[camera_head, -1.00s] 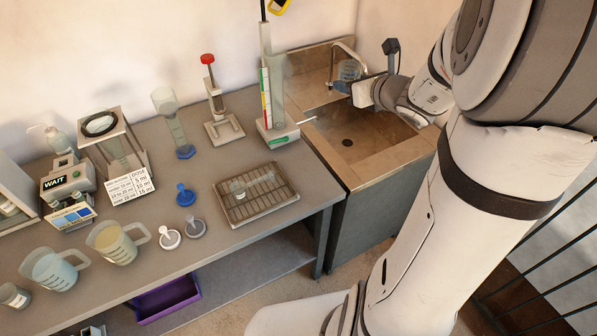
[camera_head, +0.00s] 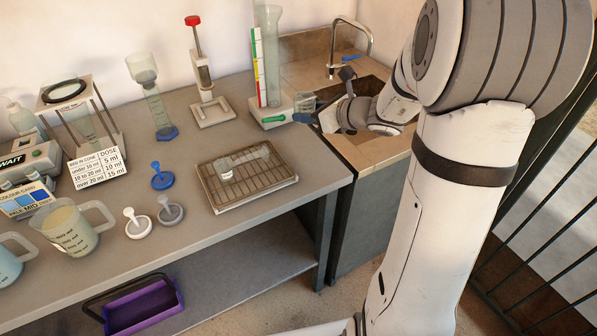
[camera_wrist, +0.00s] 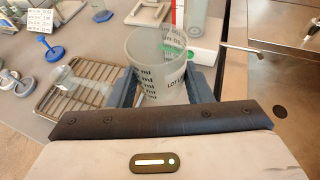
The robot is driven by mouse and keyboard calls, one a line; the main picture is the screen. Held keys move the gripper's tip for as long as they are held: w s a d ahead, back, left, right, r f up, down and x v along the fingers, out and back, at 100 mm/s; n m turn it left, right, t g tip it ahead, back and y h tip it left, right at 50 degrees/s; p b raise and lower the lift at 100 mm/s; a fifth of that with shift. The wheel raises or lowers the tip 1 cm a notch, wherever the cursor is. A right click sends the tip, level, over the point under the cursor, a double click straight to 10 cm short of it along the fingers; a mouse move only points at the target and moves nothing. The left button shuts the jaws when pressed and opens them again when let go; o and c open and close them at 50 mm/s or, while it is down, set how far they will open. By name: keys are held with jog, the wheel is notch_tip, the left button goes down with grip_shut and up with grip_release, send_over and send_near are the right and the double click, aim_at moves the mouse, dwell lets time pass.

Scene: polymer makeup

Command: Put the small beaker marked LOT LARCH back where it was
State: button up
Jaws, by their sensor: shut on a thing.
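My gripper (camera_wrist: 165,88) is shut on a small clear beaker (camera_wrist: 158,62), one finger on each side. In the head view the beaker (camera_head: 304,102) shows at my gripper (camera_head: 314,112), near the sink's left edge, beside the balance-like base with the tall cylinder. A drying rack tray (camera_head: 280,184) lies on the bench to the left.
The tall cylinder (camera_head: 268,60) on its white base (camera_head: 270,112) stands close to my gripper. The tap (camera_head: 368,40) rises behind the sink. A blue stopper-like piece (camera_head: 162,178), a white one (camera_head: 138,224) and a grey one (camera_head: 170,210) stand left of the tray.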

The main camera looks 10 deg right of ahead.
aim_at(306, 158)
jog(key=shift+w+a+f+b, duration=0.1)
jog(key=shift+a+f+b, duration=0.15)
jog(key=shift+f, duration=0.3)
jog(key=shift+a+f+b, duration=0.15)
jog(key=shift+f+b, duration=0.05)
jog(key=shift+f, duration=0.35)
notch_tip(306, 158, down, 10)
jog(key=shift+r+b, duration=0.15)
jog(key=shift+b, duration=0.85)
jog(key=shift+f, duration=0.2)
jog(key=o, duration=1)
jog(key=shift+r, duration=0.15)
